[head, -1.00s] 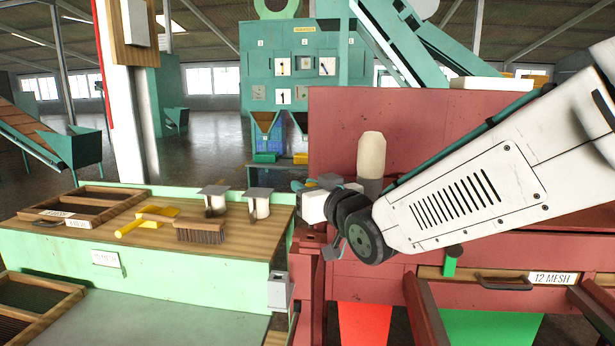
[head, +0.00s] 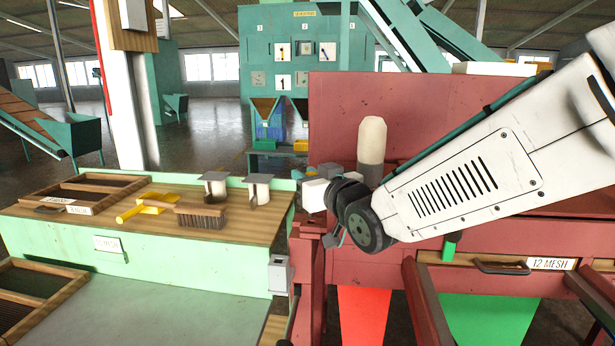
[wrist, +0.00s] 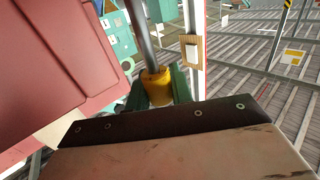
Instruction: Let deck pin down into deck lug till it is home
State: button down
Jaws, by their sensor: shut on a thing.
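In the wrist view my gripper (wrist: 158,92) has its green fingers closed on a yellow grip, which I take as part of the deck pin (wrist: 156,78). A grey rod runs from the yellow part to the top of the picture. In the head view my gripper (head: 334,238) is beside the top of a red post at the corner of the red machine, mostly hidden by my wrist. The pin cannot be made out there. I cannot clearly pick out the deck lug in either view, nor tell whether the pin touches it.
The red machine (head: 420,115) stands close behind and below my arm. A green bench (head: 150,262) at left carries a brush (head: 201,216), a yellow tool (head: 135,211), sieve frames and two white cups. A drawer labelled 12 MESH (head: 551,264) is at right.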

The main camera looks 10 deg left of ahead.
jog(key=shift+f, duration=0.9)
dwell(0.5)
jog(key=shift+f, duration=0.3)
jog(key=shift+r, duration=0.1)
jog(key=shift+r, duration=0.8)
jog(key=shift+f, duration=0.9)
dwell(0.8)
jog(key=c, duration=1.1)
grip_release()
jog(key=shift+c, duration=0.2)
